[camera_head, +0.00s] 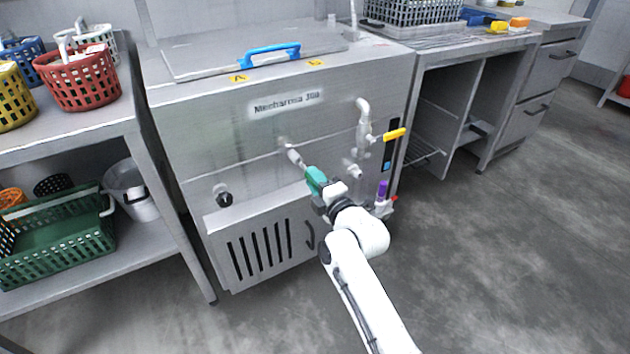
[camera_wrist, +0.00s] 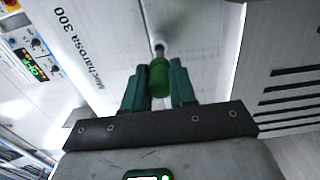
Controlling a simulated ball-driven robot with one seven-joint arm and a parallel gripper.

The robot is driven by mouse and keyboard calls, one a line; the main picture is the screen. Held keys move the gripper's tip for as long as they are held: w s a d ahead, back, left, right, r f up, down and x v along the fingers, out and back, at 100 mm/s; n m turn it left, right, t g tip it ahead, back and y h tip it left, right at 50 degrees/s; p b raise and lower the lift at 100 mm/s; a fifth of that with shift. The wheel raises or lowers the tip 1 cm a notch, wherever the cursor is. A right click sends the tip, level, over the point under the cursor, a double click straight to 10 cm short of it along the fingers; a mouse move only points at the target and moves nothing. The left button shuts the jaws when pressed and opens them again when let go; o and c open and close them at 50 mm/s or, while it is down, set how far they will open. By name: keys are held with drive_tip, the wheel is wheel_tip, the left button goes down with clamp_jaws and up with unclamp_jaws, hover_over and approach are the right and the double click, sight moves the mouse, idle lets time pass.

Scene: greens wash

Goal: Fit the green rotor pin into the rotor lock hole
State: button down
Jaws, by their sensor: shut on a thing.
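My gripper (camera_head: 316,180) is at the front of the steel machine, its teal fingers shut on the green rotor pin. In the wrist view the pin's green handle (camera_wrist: 159,78) sits between the fingers, with its grey shaft pointing at the machine front. A grey fitting (camera_head: 294,156) lies just beyond the fingers in the head view, in line with the pin. The rotor lock hole itself is not clearly visible; the pin and fitting cover that spot. I cannot tell whether the pin's tip is inside it.
The machine front (camera_head: 240,150) has a black knob (camera_head: 223,196), a pipe with a yellow-handled valve (camera_head: 394,135) and a purple-handled part (camera_head: 382,189) to the right. A shelf with baskets (camera_head: 78,78) stands at the left. Open floor (camera_head: 510,240) lies right.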

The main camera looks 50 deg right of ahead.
sight(305, 167)
drive_tip(key=shift+b+x, duration=1.45)
drive_tip(key=shift+x, duration=1.25)
drive_tip(key=c, duration=0.8)
unclamp_jaws()
drive_tip(key=shift+s+a, duration=0.1)
drive_tip(key=p+v, duration=0.2)
drive_tip(key=v, duration=0.8)
drive_tip(key=shift+s, duration=0.25)
drive_tip(key=shift+a+f, duration=0.1)
